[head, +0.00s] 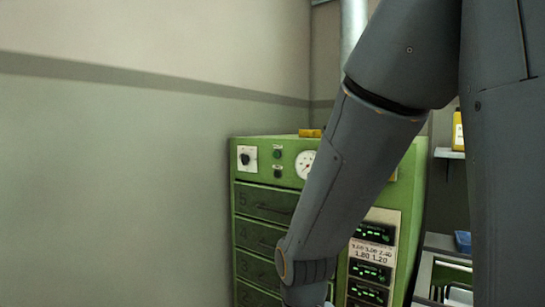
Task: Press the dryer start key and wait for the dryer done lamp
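A green cabinet (262,187), which looks like the dryer, stands against the wall with numbered drawers down its front. A black knob on a white plate (246,158) is at its upper left. Beside it are two small round dark green parts, an upper one (277,154) and a lower one (277,173); I cannot tell which is a key or a lamp, and neither looks brightly lit. A dial gauge (305,165) is partly behind my arm. My arm covers the middle of the cabinet front. My gripper is below the picture's bottom edge.
A light panel with several dark green-lit displays (370,271) is at the cabinet's right. A yellow object (310,133) lies on top. A shelf with a yellow container (458,131) and a blue item (463,241) are farther right. Bare wall (120,190) fills the left.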

